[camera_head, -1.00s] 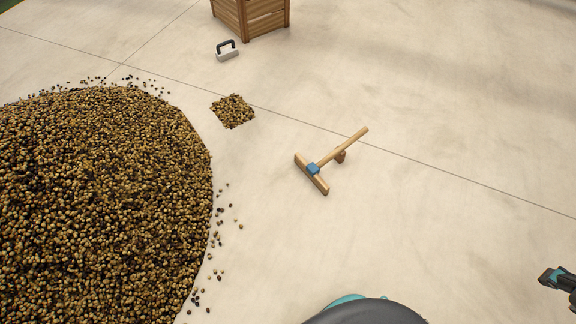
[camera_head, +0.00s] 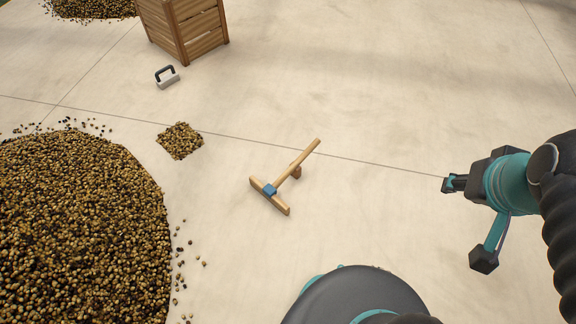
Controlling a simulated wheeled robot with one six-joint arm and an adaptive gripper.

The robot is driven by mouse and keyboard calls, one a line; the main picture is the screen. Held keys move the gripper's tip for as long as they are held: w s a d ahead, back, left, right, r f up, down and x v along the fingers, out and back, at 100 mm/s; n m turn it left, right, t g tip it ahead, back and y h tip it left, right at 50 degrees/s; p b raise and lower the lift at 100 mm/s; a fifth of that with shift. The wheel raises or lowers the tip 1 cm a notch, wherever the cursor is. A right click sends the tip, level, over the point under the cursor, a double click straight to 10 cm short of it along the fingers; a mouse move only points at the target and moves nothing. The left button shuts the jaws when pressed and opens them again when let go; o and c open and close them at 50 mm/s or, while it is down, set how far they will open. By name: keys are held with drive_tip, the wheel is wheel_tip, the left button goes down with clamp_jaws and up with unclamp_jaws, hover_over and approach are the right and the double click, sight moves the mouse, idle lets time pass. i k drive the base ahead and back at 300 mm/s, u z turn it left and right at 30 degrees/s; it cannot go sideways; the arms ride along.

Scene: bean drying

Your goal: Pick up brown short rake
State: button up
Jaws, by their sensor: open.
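The brown short rake (camera_head: 296,162) lies on the pale concrete floor near the middle of the view. My gripper (camera_head: 462,218) is at the right, well apart from the rake. Its two dark fingers are spread wide with nothing between them.
A large bean pile (camera_head: 75,235) fills the lower left. A small bean patch (camera_head: 180,141), a grey tool with a dark handle (camera_head: 167,77) and a wooden crate (camera_head: 187,30) lie beyond. Floor between gripper and rake is clear.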

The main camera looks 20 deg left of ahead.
sight(269, 192)
drive_tip(key=i, duration=3.6)
drive_tip(key=u, duration=3.95)
